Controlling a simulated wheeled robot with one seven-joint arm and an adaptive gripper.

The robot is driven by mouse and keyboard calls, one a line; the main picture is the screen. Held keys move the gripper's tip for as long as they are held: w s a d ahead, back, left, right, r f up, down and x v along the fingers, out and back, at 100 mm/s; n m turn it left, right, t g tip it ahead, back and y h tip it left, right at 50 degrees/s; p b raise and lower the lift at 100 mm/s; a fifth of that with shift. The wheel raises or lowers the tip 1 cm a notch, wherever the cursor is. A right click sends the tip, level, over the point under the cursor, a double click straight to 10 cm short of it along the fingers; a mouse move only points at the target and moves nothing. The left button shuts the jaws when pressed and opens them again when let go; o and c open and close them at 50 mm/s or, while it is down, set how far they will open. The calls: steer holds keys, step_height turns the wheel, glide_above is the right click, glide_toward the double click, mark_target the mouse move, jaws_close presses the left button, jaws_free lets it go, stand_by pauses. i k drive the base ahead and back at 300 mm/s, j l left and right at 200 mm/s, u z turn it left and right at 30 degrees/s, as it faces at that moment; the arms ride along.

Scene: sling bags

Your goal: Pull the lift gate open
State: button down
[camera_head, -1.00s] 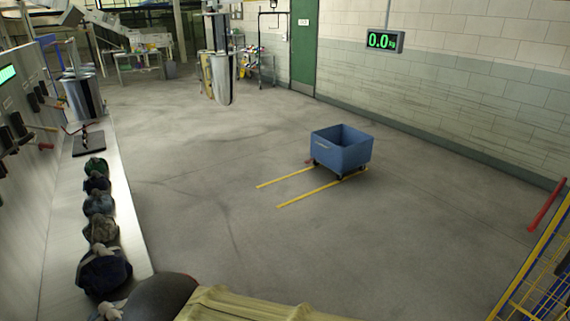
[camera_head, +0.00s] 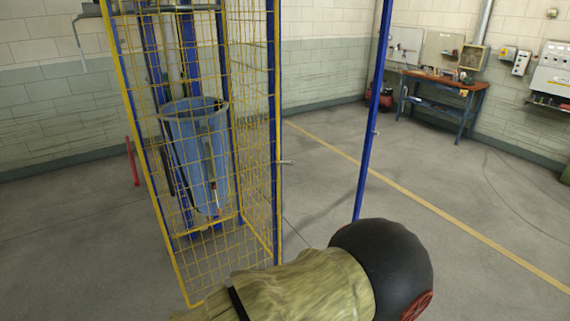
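The lift (camera_head: 188,150) stands left of centre in the head view, with blue uprights and yellow wire-mesh panels. A narrow mesh panel (camera_head: 253,120) ends at a blue edge post, where a small handle (camera_head: 287,162) sticks out to the right. This looks like the lift gate, but I cannot tell for sure whether it is shut. A separate blue post (camera_head: 370,110) stands further right, with an open gap between. A blue bin (camera_head: 195,150) hangs behind the mesh. My arm's covered link and dark round joint cross the bottom. My gripper is out of view.
A red post (camera_head: 132,162) stands left of the lift. A workbench (camera_head: 442,90) is against the back right wall, under wall-mounted boxes. A yellow floor line (camera_head: 430,205) runs diagonally across the right side. The floor right of the lift is clear.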

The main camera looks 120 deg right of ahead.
mark_target(112, 45)
steer(key=z, duration=3.6)
steer(key=i+l+u, duration=0.1)
steer(key=i, duration=0.35)
steer(key=i+l, duration=0.3)
steer(key=i+u, duration=0.05)
steer(key=i, duration=0.05)
